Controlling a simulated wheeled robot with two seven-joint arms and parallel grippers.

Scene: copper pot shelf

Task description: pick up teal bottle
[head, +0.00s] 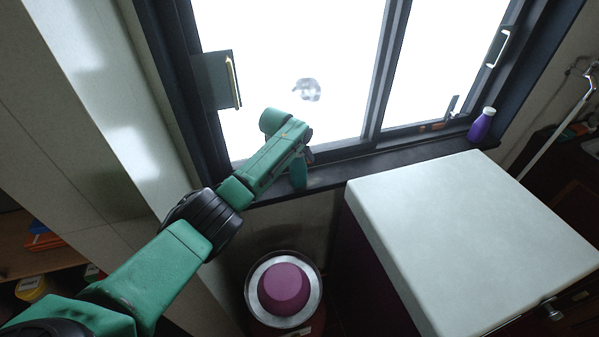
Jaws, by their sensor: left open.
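The teal bottle (298,175) stands on the dark window sill (345,174) in the head view, near the middle. Its upper part is hidden behind my green left arm. My left gripper (308,157) is at the end of that arm, right at the bottle's upper part. It is open, but its fingers are small and partly hidden by the wrist. I cannot tell whether they touch the bottle or stand around it. My right gripper is not in view.
A purple bottle (481,126) stands at the sill's right end. A white-topped cabinet (465,230) is at right. Below the sill is a round metal container (256,300) with a purple object (285,288). The window frame (376,70) rises behind the sill.

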